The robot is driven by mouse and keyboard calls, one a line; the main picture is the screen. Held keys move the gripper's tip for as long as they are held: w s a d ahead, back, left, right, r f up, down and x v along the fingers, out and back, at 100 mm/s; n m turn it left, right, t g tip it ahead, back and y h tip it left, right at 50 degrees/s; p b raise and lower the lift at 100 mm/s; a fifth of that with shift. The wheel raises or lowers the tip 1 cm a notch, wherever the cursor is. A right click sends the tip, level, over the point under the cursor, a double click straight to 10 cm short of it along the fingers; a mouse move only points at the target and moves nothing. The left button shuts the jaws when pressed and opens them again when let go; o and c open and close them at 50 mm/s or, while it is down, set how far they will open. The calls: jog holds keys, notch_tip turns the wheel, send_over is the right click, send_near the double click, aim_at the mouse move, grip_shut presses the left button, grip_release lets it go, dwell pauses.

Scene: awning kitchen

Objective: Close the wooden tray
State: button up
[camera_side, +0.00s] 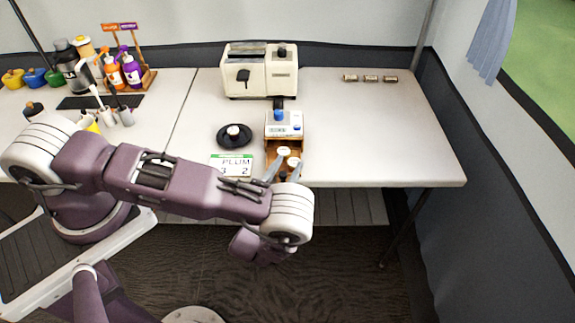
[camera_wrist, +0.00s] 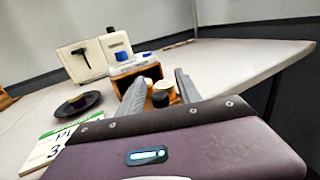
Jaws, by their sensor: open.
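A wooden tray (camera_side: 272,158) sticks out towards the front from a wooden housing (camera_side: 299,144) under a white and blue scale (camera_side: 284,123). Small jars with pale lids (camera_side: 284,152) stand in the tray, and a black round piece (camera_wrist: 160,99) shows at its near end in the wrist view. My gripper (camera_side: 283,169) is open at the front of the tray, with its grey fingers apart on either side of the black piece. Most of the tray is hidden behind my fingers and wrist, and I cannot tell whether they touch it.
A cream toaster-like appliance (camera_side: 261,71) stands behind the scale. A dark plate (camera_side: 234,136) with a small round item and a "PLUM" card (camera_side: 232,164) lie to the left. Several small cylinders (camera_side: 370,78) lie at the back right. The right side of the table (camera_side: 385,130) is clear.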

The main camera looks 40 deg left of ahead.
jog(key=shift+w+a, duration=0.15)
jog(key=shift+w, duration=0.15)
grip_shut()
dwell(1.2)
